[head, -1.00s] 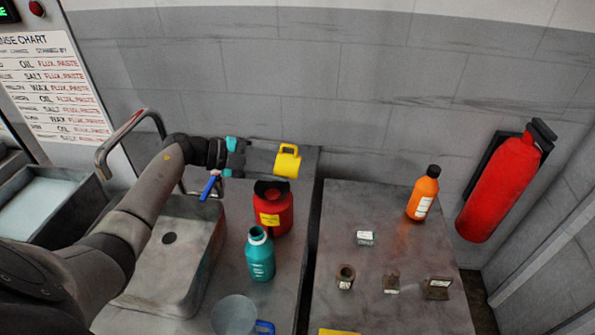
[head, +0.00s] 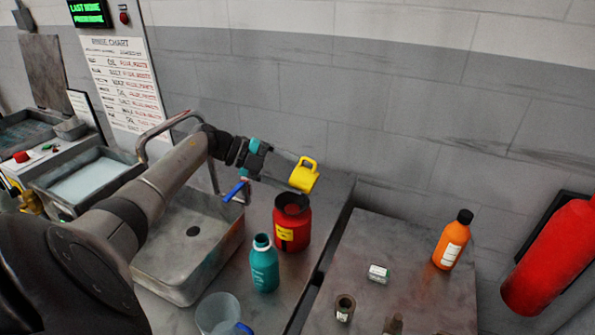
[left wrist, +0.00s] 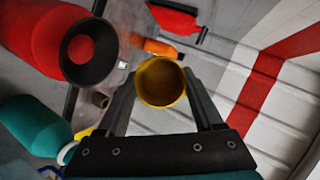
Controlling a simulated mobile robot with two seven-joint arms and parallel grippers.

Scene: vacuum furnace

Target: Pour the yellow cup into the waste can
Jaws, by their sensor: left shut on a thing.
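The yellow cup (head: 303,178) is in the fingers of my left gripper (head: 289,174), which is shut on it. The cup is tipped over, with its handle side up. It is in the air above the red waste can (head: 291,236), apart from it. The can has a dark open mouth and a yellow label. In the left wrist view the cup (left wrist: 162,84) sits between the two fingers, and the can's black mouth (left wrist: 89,50) is at upper left. Whether anything is in the cup or falling from it, I cannot tell. My right gripper is not in view.
A teal bottle (head: 264,268) stands close in front of the can. A clear beaker with a blue handle (head: 218,315) is nearer me. The sink (head: 190,245) is left of the can. An orange bottle (head: 451,243) and small parts are on the right table, near a red extinguisher (head: 550,262).

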